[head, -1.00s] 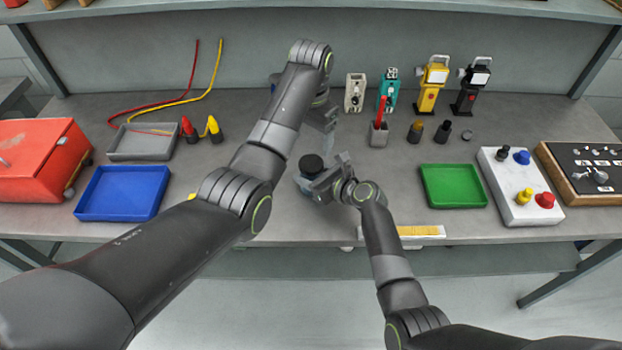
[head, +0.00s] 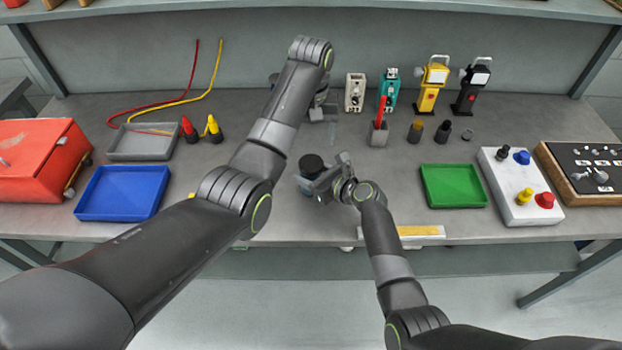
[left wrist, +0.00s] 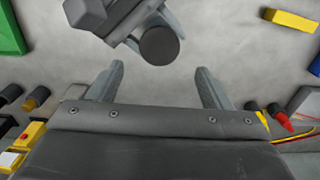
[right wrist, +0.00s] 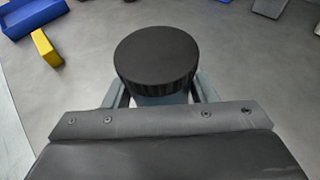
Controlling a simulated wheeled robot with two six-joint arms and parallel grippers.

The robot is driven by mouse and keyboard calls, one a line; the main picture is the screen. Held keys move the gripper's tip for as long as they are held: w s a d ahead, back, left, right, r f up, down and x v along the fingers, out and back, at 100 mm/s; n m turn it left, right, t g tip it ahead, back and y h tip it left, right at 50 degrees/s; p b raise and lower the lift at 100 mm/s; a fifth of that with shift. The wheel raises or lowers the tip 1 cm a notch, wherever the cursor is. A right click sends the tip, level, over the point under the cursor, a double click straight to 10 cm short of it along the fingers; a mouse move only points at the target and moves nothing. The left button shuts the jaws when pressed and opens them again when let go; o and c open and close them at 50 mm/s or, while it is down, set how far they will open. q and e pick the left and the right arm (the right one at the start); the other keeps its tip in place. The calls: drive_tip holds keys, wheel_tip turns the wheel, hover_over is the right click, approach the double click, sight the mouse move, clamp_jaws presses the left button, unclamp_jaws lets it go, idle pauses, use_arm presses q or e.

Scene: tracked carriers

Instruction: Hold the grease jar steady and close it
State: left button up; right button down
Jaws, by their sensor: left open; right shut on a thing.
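The grease jar (right wrist: 160,99) has a grey-blue body with a wide black lid (right wrist: 155,55) sitting on top. In the head view the black lid (head: 311,164) shows near the bench's front edge. How tightly the lid sits, I cannot tell. My right gripper (head: 318,184) is shut on the jar's body below the lid, and the jar stands upright. My left gripper (head: 328,122) is open and empty, behind the jar and apart from it. In the left wrist view the lid (left wrist: 159,45) lies just beyond the spread fingers, roughly between them.
A blue tray (head: 80,207) is at left and a green tray (head: 484,203) at right. A yellow block (left wrist: 290,20) lies near the jar, mostly behind my left arm in the head view. A grey holder (head: 378,140) with a red tool stands at the back right. The bench between is clear.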

sight(313, 163)
use_arm(q)
drive_tip(key=shift+f, duration=4)
drive_tip(key=shift+c, duration=0.2)
drive_tip(key=c, duration=0.9)
drive_tip(key=m, duration=0.5)
drive_tip(key=shift+c, duration=0.2)
drive_tip(key=o, duration=1.1)
drive_tip(key=shift+s+d, duration=0.15)
drive_tip(key=shift+d, duration=0.05)
use_arm(e)
drive_tip(key=shift+a, duration=0.1)
